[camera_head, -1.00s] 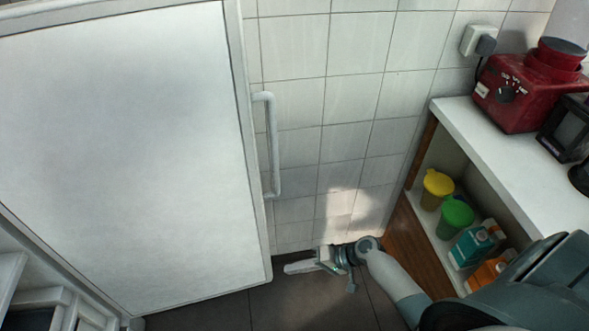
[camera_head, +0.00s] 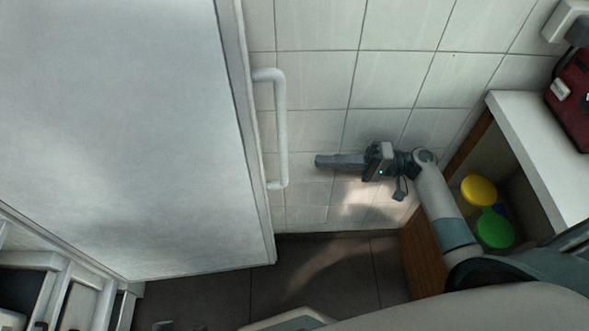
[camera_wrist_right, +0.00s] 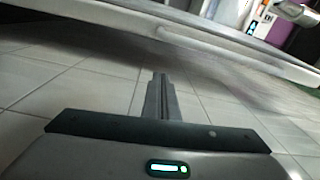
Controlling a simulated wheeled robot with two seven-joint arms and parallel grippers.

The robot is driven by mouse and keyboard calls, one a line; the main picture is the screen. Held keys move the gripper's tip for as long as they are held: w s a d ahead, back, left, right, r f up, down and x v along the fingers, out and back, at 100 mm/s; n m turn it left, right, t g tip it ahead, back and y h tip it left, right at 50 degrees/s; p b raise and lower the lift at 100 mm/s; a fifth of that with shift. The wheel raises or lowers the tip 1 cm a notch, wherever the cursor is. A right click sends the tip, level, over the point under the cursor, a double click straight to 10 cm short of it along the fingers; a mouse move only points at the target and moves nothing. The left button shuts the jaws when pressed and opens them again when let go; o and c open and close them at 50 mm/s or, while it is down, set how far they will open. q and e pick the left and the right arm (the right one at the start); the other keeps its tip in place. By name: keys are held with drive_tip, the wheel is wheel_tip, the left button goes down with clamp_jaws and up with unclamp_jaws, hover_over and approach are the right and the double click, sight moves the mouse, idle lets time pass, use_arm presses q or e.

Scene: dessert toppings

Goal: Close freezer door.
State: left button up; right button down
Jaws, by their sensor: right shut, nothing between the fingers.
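The freezer door (camera_head: 120,130) is a large white panel at the left of the head view, standing open at an angle. Its white bar handle (camera_head: 281,130) is on the right edge. My right gripper (camera_head: 318,161) is shut and empty, its fingers pointing left toward the handle with a gap showing between them in the picture. In the right wrist view the shut fingers (camera_wrist_right: 161,78) point up toward a pale panel edge (camera_wrist_right: 230,45) that looks like the door, blurred. My left gripper cannot be made out.
A tiled wall (camera_head: 400,60) is behind my right gripper. A white-topped shelf unit (camera_head: 540,140) with yellow-lidded (camera_head: 479,188) and green-lidded (camera_head: 495,228) containers stands at the right, near my right arm. A red appliance (camera_head: 572,100) is on top. Dark floor (camera_head: 320,265) lies below.

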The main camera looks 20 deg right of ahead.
drive_tip(key=p+x, duration=0.2)
drive_tip(key=x, duration=0.8)
use_arm(q)
drive_tip(key=s+x, duration=0.1)
drive_tip(key=x, duration=0.6)
drive_tip(key=shift+a+f+p, duration=0.2)
drive_tip(key=shift+f+p, duration=0.25)
drive_tip(key=shift+f, duration=0.1)
use_arm(e)
drive_tip(key=shift+s+f, duration=0.15)
drive_tip(key=shift+s, duration=0.85)
drive_tip(key=shift+s+f, duration=0.15)
drive_tip(key=shift+s, duration=0.85)
use_arm(q)
drive_tip(key=shift+w, duration=0.1)
